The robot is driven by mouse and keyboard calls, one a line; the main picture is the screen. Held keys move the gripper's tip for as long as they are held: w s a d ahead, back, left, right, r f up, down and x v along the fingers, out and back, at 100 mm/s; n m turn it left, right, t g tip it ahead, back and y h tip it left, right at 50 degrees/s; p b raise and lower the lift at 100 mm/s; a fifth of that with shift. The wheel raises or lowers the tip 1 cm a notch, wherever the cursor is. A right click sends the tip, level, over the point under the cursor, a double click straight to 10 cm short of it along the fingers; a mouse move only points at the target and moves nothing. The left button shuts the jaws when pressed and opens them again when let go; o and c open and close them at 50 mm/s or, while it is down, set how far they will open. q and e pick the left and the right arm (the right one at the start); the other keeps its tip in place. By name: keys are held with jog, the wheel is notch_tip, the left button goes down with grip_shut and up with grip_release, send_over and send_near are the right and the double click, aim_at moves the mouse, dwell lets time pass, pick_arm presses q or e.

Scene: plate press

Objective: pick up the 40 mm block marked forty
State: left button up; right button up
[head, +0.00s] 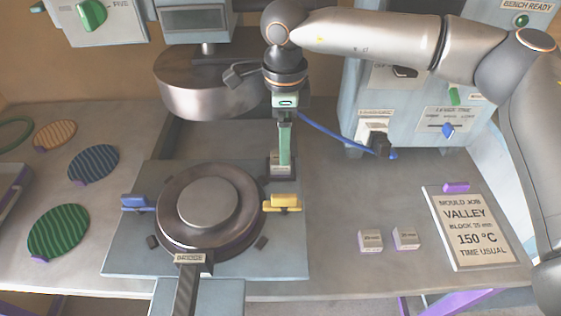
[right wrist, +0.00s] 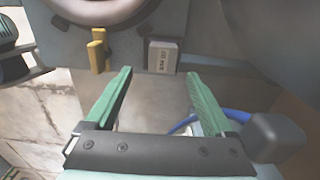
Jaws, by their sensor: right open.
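A small grey block (right wrist: 162,56) with a printed label stands just beyond and between my right fingertips in the right wrist view. The label is too small and tilted to read surely. In the head view this block (head: 273,169) is behind the press plate, partly hidden by my right gripper (head: 285,162). My right gripper, with green fingers, points down at it. In the right wrist view the gripper (right wrist: 160,75) is open, with nothing between its fingers. Two other small pale blocks (head: 370,240) and (head: 406,238) stand at the right of the bench, their labels unclear. My left gripper is out of view.
The round press mould (head: 175,208) has a blue clamp (head: 135,203) and a yellow clamp (head: 283,203). The press head (head: 185,95) hangs above. A job card (head: 470,228) reads VALLEY, block 35 mm, 150 °C. A blue cable (head: 325,130) runs behind my right gripper.

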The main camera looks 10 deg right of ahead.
jog(key=shift+w+a+f, duration=0.1)
jog(key=shift+a+f, duration=0.05)
jog(key=shift+f, duration=1.25)
jog(key=shift+w+a+f, duration=0.1)
jog(key=shift+a+f, duration=0.05)
jog(key=shift+f, duration=1.2)
jog(key=shift+r, duration=0.1)
grip_shut()
